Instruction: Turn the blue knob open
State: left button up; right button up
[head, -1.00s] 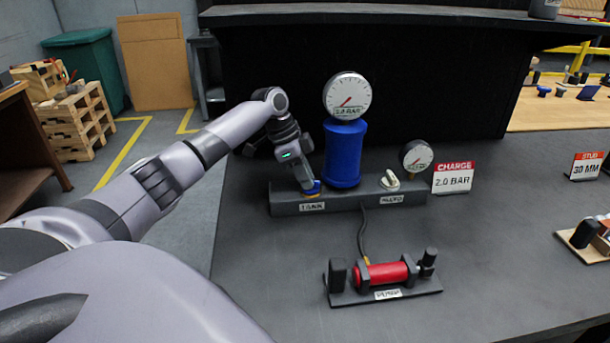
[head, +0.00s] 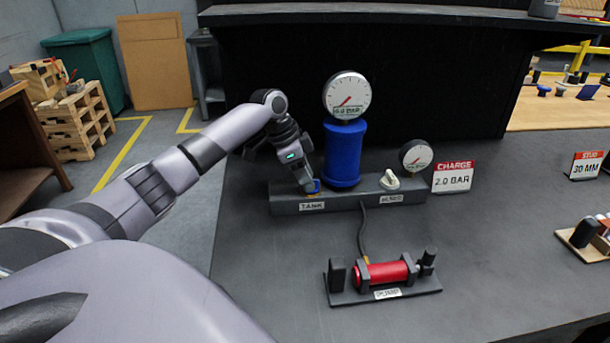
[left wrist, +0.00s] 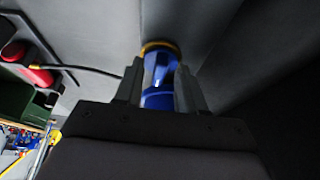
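The blue knob (head: 316,186) sits on a yellow base above the TANK label at the left end of the dark manifold block (head: 345,203). My left gripper (head: 309,186) reaches down onto it from above and hides much of it. In the left wrist view the blue knob (left wrist: 160,78) lies between the two fingers (left wrist: 160,88), which close in on both its sides; its yellow ring shows beyond. A blue cylinder tank (head: 343,153) stands upright on the block with a round gauge (head: 347,95) on top. My right gripper is not in view.
A white knob (head: 389,180) and a smaller gauge (head: 416,156) are at the block's right end. A CHARGE 2.0 BAR sign (head: 453,177) stands right.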

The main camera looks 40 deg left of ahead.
pick_arm(q)
jog(key=v, duration=0.7)
jog(key=shift+b, duration=0.35)
